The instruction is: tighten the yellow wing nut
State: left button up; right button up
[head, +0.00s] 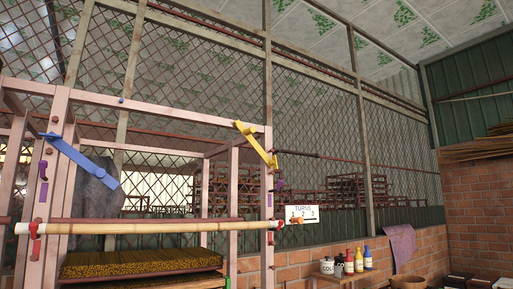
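A long yellow piece (256,145), which looks like the yellow wing nut, sits at the upper right corner of a pink frame (165,115). It is tilted, with its upper end to the left and its lower end to the right. How tight it is cannot be told from here. A similar blue piece (80,157) slants across the frame's left post. Neither of my grippers is in view.
A bamboo pole (150,227) crosses the frame's front, with red pieces at its ends. A tray of brown-yellow material (140,262) lies below. A "TURNS" sign (302,214) hangs right of the frame. Several bottles (358,260) and a white pot (327,266) stand farther right.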

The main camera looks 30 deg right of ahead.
aim_at(274, 162)
jog(key=i+l+u, duration=0.2)
jog(key=l, duration=0.15)
jog(key=l+u, duration=0.2)
jog(key=l, duration=0.2)
jog(key=i+l+u, duration=0.2)
jog(key=l, duration=0.2)
jog(key=z, duration=1.35)
jog(key=u, duration=1.4)
jog(key=z, duration=1.4)
